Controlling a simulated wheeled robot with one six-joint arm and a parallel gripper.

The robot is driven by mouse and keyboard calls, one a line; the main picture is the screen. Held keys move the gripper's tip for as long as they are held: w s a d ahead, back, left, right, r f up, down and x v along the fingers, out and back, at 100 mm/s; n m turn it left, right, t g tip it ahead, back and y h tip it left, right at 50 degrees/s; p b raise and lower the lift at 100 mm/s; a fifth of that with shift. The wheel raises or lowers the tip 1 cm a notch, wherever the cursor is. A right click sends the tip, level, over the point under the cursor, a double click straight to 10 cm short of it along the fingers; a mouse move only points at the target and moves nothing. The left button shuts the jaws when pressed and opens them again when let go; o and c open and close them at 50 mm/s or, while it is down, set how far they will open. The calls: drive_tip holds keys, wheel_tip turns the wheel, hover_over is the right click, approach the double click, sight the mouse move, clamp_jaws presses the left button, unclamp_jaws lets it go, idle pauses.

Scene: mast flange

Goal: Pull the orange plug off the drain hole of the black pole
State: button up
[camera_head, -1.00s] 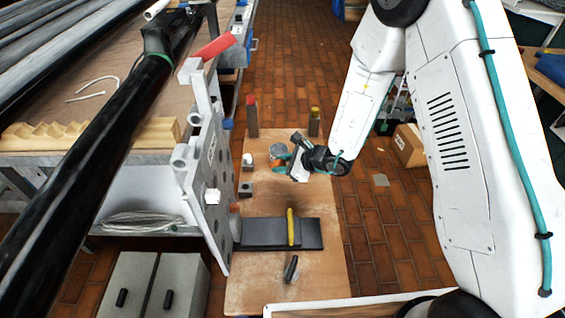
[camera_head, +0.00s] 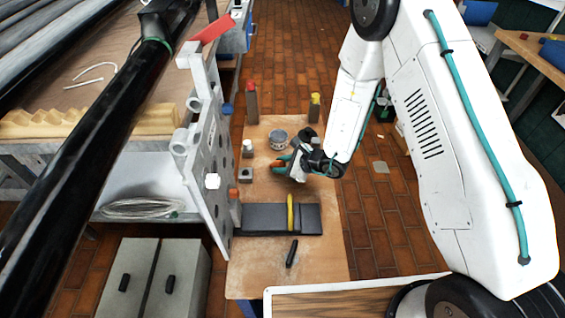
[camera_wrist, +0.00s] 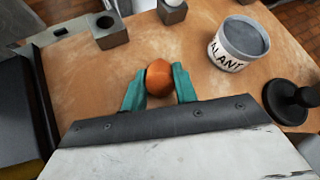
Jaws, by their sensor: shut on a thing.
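The orange plug (camera_wrist: 158,78) shows as a rounded orange piece between the two teal fingers of my gripper (camera_wrist: 159,86) in the wrist view. The fingers are shut on it. In the head view my gripper (camera_head: 284,166) is above the wooden bench, in front of the tin, with a bit of orange at its tips. The black pole (camera_head: 78,172) runs diagonally along the left of the head view, well apart from my gripper. The drain hole cannot be made out.
A grey labelled tin (camera_head: 277,139) and small blocks with holes (camera_wrist: 109,32) stand on the bench (camera_head: 262,270). A pale perforated flange plate (camera_head: 207,165) stands between the pole and bench. A yellow-handled item (camera_head: 290,213) lies on a dark block. A black knobbed disc (camera_wrist: 290,100) is at wrist-view right.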

drive_tip(key=o, duration=1)
drive_tip(key=v, duration=0.7)
drive_tip(key=shift+s+d+r, duration=0.15)
drive_tip(key=shift+d+r, duration=0.1)
drive_tip(key=shift+d, duration=0.05)
